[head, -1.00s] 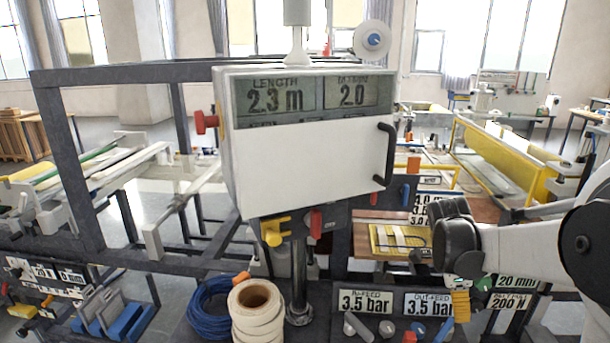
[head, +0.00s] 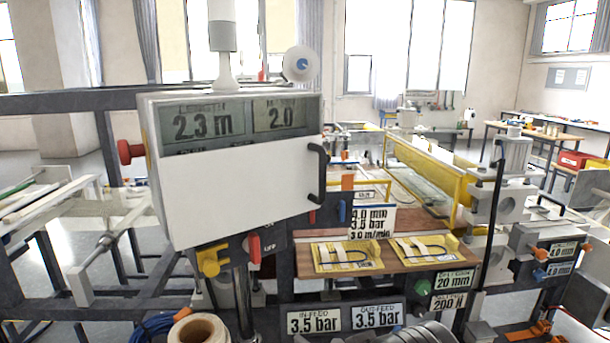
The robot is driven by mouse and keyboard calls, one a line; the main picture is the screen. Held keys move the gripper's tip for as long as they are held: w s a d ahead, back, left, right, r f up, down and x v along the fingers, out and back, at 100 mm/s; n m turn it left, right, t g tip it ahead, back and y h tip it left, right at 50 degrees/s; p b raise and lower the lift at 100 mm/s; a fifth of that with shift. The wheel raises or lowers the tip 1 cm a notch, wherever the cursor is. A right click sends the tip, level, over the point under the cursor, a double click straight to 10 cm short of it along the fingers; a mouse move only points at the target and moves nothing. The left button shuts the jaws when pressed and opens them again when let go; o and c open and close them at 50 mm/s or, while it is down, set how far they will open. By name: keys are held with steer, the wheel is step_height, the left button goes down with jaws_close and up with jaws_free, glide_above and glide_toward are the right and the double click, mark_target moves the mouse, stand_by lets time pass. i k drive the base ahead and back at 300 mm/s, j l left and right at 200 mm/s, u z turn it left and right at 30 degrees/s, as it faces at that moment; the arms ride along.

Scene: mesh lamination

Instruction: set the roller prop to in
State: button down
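No part is clearly readable as the roller prop, so I cannot tell its setting. At the right, a dark gauge block (head: 545,250) beside the rollers has two "4.0 mm" labels and small orange and blue knobs. Below it, orange pieces (head: 530,331) lie at the lower right edge. A yellow knob (head: 212,260) and a red lever (head: 254,248) sit under the white display box (head: 240,180). A grey rounded part at the bottom edge may be my arm. My gripper's fingers are not visible.
The display box reads 2.3 m and 2.0 and hides much behind it. Two yellow trays (head: 318,268) lie on a wooden shelf (head: 385,259). A yellow guard frame (head: 428,185) stands behind. A dark upright post (head: 492,215) stands at the right. A cardboard-cored roll (head: 200,331) is low left.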

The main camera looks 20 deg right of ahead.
mark_target(522, 240)
steer(key=z, duration=1.8)
